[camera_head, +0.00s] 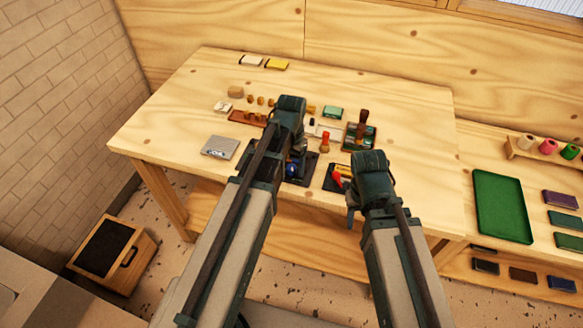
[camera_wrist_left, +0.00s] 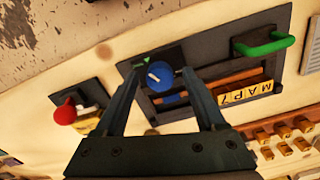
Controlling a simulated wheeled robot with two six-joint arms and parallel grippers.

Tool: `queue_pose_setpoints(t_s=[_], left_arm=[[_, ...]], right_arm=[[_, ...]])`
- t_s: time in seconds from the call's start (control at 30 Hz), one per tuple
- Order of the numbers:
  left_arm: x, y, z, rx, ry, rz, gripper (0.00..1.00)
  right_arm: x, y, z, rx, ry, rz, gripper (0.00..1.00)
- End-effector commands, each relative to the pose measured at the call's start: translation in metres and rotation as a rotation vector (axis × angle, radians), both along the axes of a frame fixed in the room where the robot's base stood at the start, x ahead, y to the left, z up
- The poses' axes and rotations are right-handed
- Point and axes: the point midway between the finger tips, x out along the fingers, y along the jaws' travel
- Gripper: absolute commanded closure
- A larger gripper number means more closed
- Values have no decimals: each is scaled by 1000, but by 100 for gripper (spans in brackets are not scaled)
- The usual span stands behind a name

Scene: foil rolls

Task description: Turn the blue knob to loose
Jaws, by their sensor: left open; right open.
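The blue knob (camera_wrist_left: 159,79) with a white line on its face sits on a dark panel (camera_wrist_left: 203,74) in the left wrist view. A green mark (camera_wrist_left: 144,60) is on the panel beside it. My left gripper (camera_wrist_left: 164,76) is open, with one finger on each side of the knob; I cannot tell whether they touch it. In the head view the blue knob (camera_head: 291,169) shows partly behind my left gripper (camera_head: 297,158). My right gripper (camera_head: 352,212) is open near the table's front edge, away from the knob.
The panel also carries a green handle (camera_wrist_left: 264,43) and yellow letter tiles (camera_wrist_left: 245,92). A red knob (camera_wrist_left: 65,112) is on a neighbouring dark plate. A grey box (camera_head: 220,147) and a green tray (camera_head: 502,205) stand apart. The table's left side is mostly clear.

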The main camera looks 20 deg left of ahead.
Motion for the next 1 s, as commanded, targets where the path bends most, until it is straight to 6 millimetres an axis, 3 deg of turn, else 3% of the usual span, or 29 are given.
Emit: queue_pose_setpoints(t_s=[0.1, 0.5, 1.0], left_arm=[[0, 0, 1, 0, 0, 0, 30], [0, 0, 1, 0, 0, 0, 100], [0, 0, 0, 0, 1, 124, 100]], right_arm=[[0, 0, 1, 0, 0, 0, 50], [0, 0, 1, 0, 0, 0, 50], [0, 0, 0, 0, 0, 0, 50]])
